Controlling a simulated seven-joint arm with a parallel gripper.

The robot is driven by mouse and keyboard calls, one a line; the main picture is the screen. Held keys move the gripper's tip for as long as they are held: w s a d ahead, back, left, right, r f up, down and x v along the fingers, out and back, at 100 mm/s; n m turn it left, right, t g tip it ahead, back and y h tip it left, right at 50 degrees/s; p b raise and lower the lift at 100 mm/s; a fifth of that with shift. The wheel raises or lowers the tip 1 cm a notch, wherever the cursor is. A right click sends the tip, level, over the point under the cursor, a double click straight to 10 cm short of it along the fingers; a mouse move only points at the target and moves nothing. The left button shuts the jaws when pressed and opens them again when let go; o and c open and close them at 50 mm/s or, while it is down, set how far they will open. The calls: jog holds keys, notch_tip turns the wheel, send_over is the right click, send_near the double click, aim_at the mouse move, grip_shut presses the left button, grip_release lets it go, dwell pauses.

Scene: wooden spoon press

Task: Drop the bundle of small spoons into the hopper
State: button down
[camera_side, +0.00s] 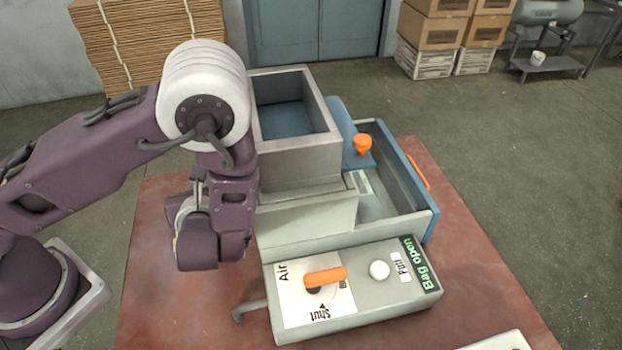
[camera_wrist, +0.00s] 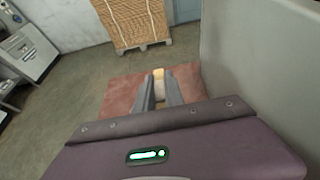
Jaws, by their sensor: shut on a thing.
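My gripper (camera_wrist: 160,98) is shut on a small pale wooden bundle with a yellowish end (camera_wrist: 158,75), seen between the fingertips in the wrist view. I take this for the bundle of spoons; single spoons cannot be made out. In the side view my arm's end hangs at the left of the press, lower than the hopper's rim, and hides the fingers and the bundle. The hopper (camera_side: 300,165) is an open-topped grey square box on the press with a blue inside. No spoons show in its visible part.
A large grey wall (camera_wrist: 255,60) stands close at right in the wrist view. The press has an open drawer (camera_side: 415,200), an orange knob (camera_side: 362,144), an orange lever (camera_side: 325,277), a white knob (camera_side: 379,270) and a "Bag open" display (camera_side: 421,265). The red tabletop (camera_side: 165,300) is bare at left.

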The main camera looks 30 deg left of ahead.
notch_tip(320, 180, up, 33)
jog(key=w+d, duration=1.2)
jog(key=w, duration=0.2)
jog(key=shift+m+h, duration=0.3)
jog(key=f, duration=1.5)
jog(key=shift+s+a+f, duration=0.1)
jog(key=shift+s+a, duration=0.1)
jog(key=shift+s, duration=0.15)
jog(key=shift+t, duration=0.3)
jog(key=shift+f, duration=0.15)
jog(key=shift+f, duration=0.5)
jog(key=c, duration=1.4)
grip_release()
jog(key=shift+s+f, duration=0.15)
jog(key=shift+c, duration=0.2)
